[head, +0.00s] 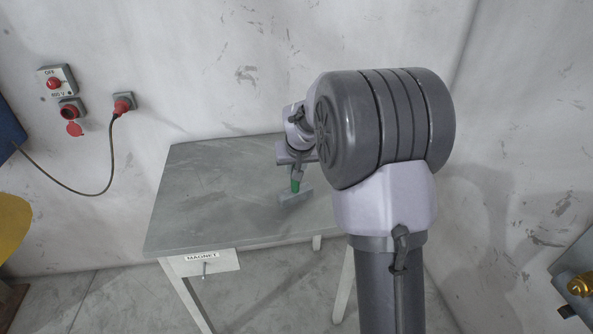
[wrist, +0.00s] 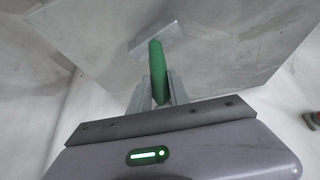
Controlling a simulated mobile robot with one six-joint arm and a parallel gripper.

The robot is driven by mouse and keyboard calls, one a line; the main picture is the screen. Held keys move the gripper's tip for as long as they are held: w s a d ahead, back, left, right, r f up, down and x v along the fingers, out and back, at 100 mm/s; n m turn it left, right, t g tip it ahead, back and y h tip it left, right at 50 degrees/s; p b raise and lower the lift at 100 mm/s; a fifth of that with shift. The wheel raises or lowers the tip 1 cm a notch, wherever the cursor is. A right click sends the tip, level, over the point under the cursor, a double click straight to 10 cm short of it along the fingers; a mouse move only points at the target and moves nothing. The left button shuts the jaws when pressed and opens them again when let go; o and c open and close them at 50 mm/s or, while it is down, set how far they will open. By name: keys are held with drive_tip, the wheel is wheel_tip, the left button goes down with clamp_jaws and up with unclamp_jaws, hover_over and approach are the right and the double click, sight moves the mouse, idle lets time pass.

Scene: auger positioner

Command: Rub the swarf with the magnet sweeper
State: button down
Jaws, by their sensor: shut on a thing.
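The magnet sweeper (head: 295,196) has a green handle and a flat grey block at its lower end. It also shows in the wrist view, with the green handle (wrist: 158,72) between my fingers and the grey block (wrist: 157,38) beyond. My gripper (head: 296,172) is shut on the green handle, over the right part of the grey table (head: 215,190). The block is at or just above the tabletop; I cannot tell whether it touches. I cannot make out any swarf on the table; my arm hides part of its right side.
A drawer labelled MAGNET (head: 205,262) is at the table's front left. A wall switch box (head: 57,80) and a red plug with a cable (head: 123,104) are on the wall at left. The left part of the tabletop is clear. A brass fitting (head: 580,285) is at far right.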

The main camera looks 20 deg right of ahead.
drive_tip(key=shift+r+p, duration=1.5)
drive_tip(key=shift+r, duration=0.95)
